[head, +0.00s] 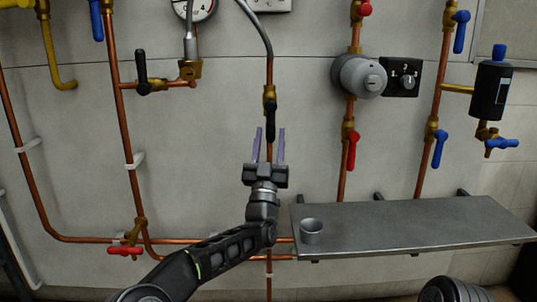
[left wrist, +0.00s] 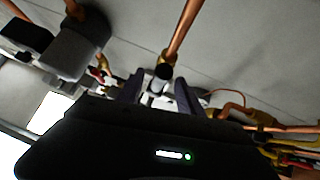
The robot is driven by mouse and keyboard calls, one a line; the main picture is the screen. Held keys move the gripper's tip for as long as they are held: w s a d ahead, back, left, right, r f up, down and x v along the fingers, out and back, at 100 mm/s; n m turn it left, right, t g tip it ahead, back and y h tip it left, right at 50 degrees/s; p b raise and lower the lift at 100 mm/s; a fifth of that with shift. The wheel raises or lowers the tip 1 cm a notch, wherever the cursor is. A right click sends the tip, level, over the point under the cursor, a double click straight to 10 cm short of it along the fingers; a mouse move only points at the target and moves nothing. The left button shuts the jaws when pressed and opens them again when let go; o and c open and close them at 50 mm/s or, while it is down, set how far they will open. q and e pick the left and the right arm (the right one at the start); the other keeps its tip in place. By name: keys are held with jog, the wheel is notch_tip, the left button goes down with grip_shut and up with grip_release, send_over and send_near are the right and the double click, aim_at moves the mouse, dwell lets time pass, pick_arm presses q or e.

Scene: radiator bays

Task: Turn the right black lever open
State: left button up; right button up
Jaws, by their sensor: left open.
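The right black lever (head: 271,122) hangs straight down from a brass valve on a vertical copper pipe, in line with that pipe. Its black end (left wrist: 162,73) also shows in the left wrist view, in front of the brass fitting. My left gripper (head: 269,138) is open, pointing up at the wall just below the valve. In the head view its two fingertips stand on either side of the lever's lower end. In the left wrist view the lever end appears between the fingers (left wrist: 160,90). I cannot tell how deep it sits between them. My right gripper is not in view.
Another black lever (head: 142,70) points up on a pipe at the left. A red lever (head: 352,150) and a blue lever (head: 439,148) hang at the right. A grey metal shelf (head: 420,222) with a small cup (head: 311,231) juts out at the lower right.

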aim_at(271, 136)
pick_arm(q)
jog(key=v, duration=0.5)
jog(key=shift+p, duration=0.3)
